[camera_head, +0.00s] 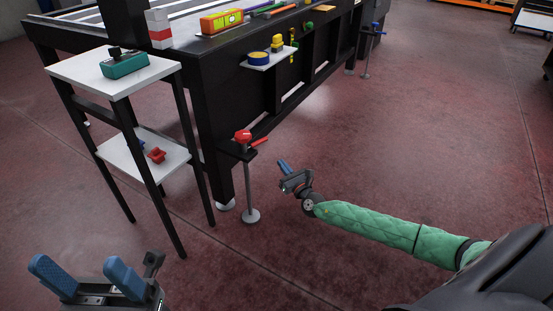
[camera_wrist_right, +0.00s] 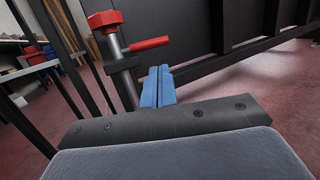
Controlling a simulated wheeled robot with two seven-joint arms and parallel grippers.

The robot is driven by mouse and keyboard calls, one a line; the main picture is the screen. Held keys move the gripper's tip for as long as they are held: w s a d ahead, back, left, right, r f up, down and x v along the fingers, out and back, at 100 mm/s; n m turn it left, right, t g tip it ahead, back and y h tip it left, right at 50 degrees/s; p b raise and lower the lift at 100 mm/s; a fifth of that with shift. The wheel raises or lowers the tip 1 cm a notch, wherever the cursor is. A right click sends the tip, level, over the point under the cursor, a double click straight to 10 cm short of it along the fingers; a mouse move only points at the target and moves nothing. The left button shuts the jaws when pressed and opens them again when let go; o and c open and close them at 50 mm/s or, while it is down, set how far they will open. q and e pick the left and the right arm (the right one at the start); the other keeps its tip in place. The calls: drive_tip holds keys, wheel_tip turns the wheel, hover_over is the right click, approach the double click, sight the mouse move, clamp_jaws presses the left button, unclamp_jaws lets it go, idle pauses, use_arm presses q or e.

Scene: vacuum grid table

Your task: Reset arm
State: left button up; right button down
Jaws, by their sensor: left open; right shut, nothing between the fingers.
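My left gripper (camera_head: 85,275) is at the bottom left in the head view, its two blue fingers spread apart with nothing between them. My right arm comes in from the right in a green quilted sleeve. My right gripper (camera_head: 285,167) is near the middle, held above the floor, just right of a small stand with a red knob. In the right wrist view the blue fingers of the right gripper (camera_wrist_right: 158,87) are together and hold nothing.
The stand's red knob (camera_head: 243,136) and red handle are close beside the right gripper. A black grid table (camera_head: 200,95) fills the upper left. A white two-shelf side table (camera_head: 85,68) carries a green-and-black tool (camera_head: 124,65). Open red floor (camera_head: 420,130) lies to the right.

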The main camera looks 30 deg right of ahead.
drive_tip(key=shift+v, duration=1.65)
drive_tip(key=shift+d, duration=0.15)
